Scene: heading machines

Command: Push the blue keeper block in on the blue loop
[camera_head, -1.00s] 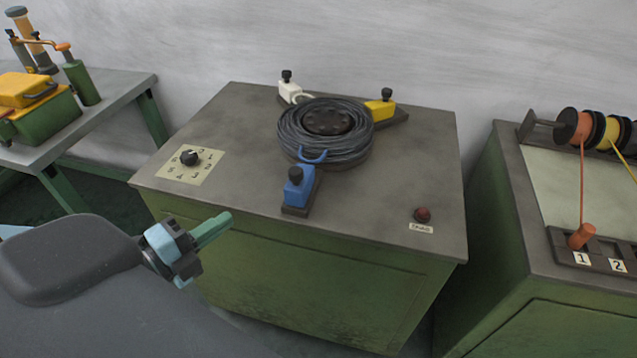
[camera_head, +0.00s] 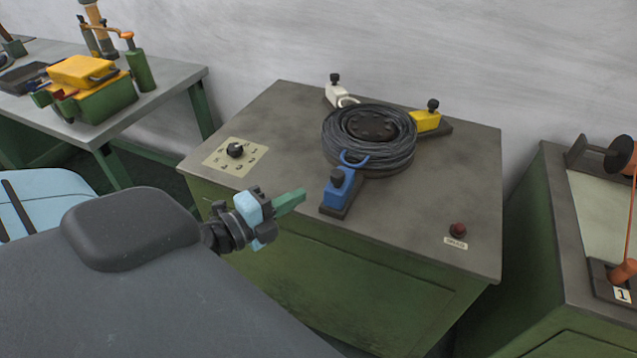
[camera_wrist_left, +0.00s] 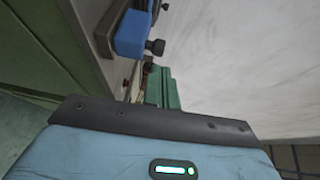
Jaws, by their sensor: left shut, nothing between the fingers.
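The blue keeper block (camera_head: 338,192) sits on a dark rail at the front of the wire coil (camera_head: 368,142), with a dark knob on top. The blue loop (camera_head: 354,161) lies at the coil's front edge, just behind the block; I cannot tell if they touch. My left gripper (camera_head: 300,198), with green fingers, is shut and empty. It is near the machine's front edge, left of the block and apart from it. In the left wrist view the blue block (camera_wrist_left: 130,33) shows just beyond the green fingers (camera_wrist_left: 162,87). My right gripper is not in view.
A white block (camera_head: 338,93) and a yellow block (camera_head: 425,121) stand behind the coil. A dial (camera_head: 235,150) is at the table's left, a red button (camera_head: 458,230) at its right front. A bench (camera_head: 180,88) and a spool cabinet (camera_head: 560,240) flank it. The table's front left top is clear.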

